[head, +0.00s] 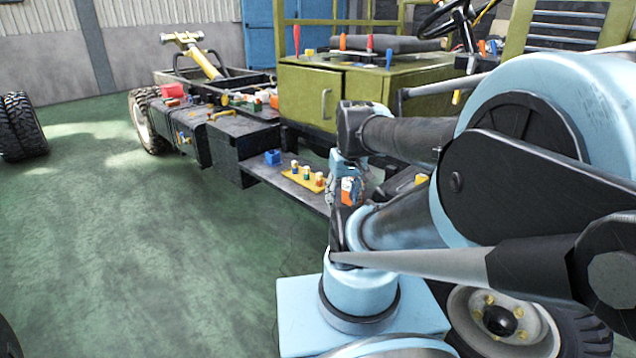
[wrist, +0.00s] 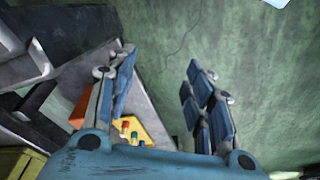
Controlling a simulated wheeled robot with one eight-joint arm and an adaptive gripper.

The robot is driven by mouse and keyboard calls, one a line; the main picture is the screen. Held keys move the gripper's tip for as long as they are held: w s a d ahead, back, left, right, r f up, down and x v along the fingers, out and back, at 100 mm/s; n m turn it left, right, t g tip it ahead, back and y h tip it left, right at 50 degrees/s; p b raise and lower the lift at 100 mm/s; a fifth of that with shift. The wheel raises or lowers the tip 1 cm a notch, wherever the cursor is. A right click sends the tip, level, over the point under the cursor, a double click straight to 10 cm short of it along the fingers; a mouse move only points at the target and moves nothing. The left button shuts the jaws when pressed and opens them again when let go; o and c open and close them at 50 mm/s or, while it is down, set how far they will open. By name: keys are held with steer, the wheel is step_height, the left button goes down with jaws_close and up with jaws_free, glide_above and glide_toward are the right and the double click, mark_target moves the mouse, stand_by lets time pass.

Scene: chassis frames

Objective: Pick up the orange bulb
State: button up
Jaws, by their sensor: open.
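A yellow holder (head: 290,176) lies on the low dark step of the chassis in the head view, with three small white-topped bulbs in it. The orange bulb (head: 319,179) appears to be the one at the right end, nearest my gripper (head: 348,185). In the wrist view the holder (wrist: 152,130) shows low, behind the left finger, with a small orange-red top (wrist: 125,124) that may be the orange bulb. The holder is partly hidden by my gripper in the wrist view.
A blue block (head: 272,157) sits on the step left of the holder. Several tools and parts lie on the chassis rail (head: 225,125) behind. A green cabinet (head: 310,95) rises beyond the step.

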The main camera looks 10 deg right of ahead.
steer(key=w+r+n, duration=0.2)
steer(key=w+r, duration=0.2)
steer(key=w, duration=0.4)
steer(key=n+y, duration=0.3)
steer(key=n, duration=0.4)
glide_above(320, 173)
steer(key=s+d, duration=0.2)
step_height(320, 173, down, 12)
steer(key=f, duration=0.1)
steer(key=shift+t, duration=0.3)
steer(key=shift+w+x, duration=0.2)
steer(key=shift+x, duration=2.3)
steer(key=shift+a+r, duration=0.15)
steer(key=shift+a, duration=0.05)
steer(key=c, duration=1.1)
